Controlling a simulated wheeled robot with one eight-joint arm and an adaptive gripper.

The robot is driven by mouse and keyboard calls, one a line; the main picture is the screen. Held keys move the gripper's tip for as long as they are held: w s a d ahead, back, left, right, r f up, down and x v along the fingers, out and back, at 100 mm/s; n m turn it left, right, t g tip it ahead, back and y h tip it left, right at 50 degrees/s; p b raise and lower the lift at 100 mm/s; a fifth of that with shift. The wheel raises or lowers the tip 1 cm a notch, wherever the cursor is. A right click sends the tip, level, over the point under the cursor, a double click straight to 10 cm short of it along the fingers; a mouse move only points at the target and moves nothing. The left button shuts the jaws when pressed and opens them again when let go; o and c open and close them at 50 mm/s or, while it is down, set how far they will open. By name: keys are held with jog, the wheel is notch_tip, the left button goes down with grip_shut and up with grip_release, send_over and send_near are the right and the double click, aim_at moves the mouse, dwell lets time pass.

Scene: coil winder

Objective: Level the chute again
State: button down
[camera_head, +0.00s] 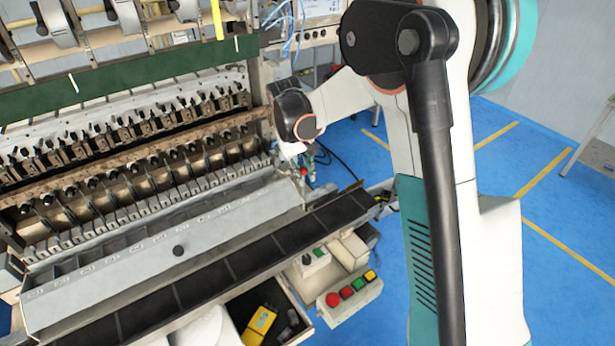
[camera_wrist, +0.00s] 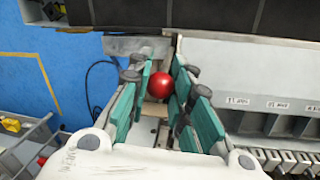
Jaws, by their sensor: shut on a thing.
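A red ball knob (camera_wrist: 159,85) is between the teal finger pads of my gripper (camera_wrist: 160,97) in the wrist view. The fingers are shut on it; whatever it is mounted on is mostly hidden. In the head view my gripper (camera_head: 303,160) is at the right end of the machine, with a small red spot of the knob (camera_head: 304,172) showing. The long grey chute (camera_head: 120,270) runs along the machine's front, with a black knob on its face. It also shows in the wrist view (camera_wrist: 240,65), right of my gripper. I cannot tell its exact tilt.
A black segmented strip (camera_head: 230,266) runs along the chute's front. A button box (camera_head: 350,298) and an open drawer with a yellow device (camera_head: 259,325) lie before it. Rows of machine fixtures (camera_head: 130,160) stand behind. Blue floor (camera_head: 500,180) is open at right.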

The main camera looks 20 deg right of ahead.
jog(key=shift+w+a+f, duration=0.1)
jog(key=shift+w+a, duration=0.1)
jog(key=shift+w, duration=0.25)
jog(key=c, duration=1.4)
grip_release()
jog(key=r, duration=0.4)
jog(key=a+r, duration=0.1)
jog(key=r, duration=0.3)
jog(key=a+r, duration=0.1)
jog(key=r, duration=0.2)
jog(key=shift+s+r, duration=0.1)
jog(key=shift+r, duration=0.3)
jog(key=shift+s, duration=0.1)
